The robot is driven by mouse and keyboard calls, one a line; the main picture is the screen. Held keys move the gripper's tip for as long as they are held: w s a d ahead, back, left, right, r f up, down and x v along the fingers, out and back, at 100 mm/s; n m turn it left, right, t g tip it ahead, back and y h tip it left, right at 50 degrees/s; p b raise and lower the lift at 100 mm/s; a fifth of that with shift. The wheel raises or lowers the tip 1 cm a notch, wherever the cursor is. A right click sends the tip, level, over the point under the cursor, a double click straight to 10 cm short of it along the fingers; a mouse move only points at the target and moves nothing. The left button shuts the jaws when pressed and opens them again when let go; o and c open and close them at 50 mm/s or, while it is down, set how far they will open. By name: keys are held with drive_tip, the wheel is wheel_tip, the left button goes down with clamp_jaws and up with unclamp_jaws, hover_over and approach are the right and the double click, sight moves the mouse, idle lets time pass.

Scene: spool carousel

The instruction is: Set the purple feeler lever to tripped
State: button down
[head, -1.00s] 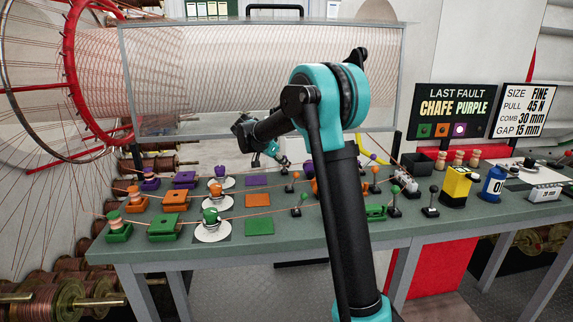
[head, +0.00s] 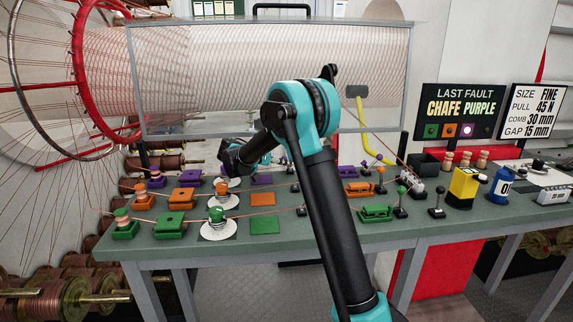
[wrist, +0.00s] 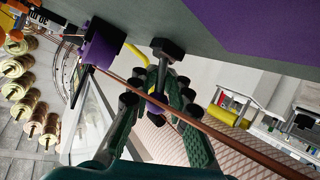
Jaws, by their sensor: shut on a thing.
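The lever's black base (wrist: 168,50) is on the grey-green bench top. A copper-coloured wire (wrist: 220,133) runs from a purple block (wrist: 100,47) past the fingers; I cannot tell whether they touch it. In the head view my arm hides the gripper and this lever, so the lever's tilt is unclear there.
Orange (head: 174,195) and green (head: 169,222) blocks stand in nearer rows with wires. To the right are a green clamp-like part (head: 376,212), a green-knobbed lever (head: 401,192) and a yellow block (head: 464,186). A clear guard (head: 270,80) stands behind. The fault board (head: 458,110) reads CHAFE PURPLE.

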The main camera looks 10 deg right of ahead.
drive_tip(key=c, duration=1.4)
unclamp_jaws()
drive_tip(key=shift+a, duration=0.1)
drive_tip(key=v, duration=1.2)
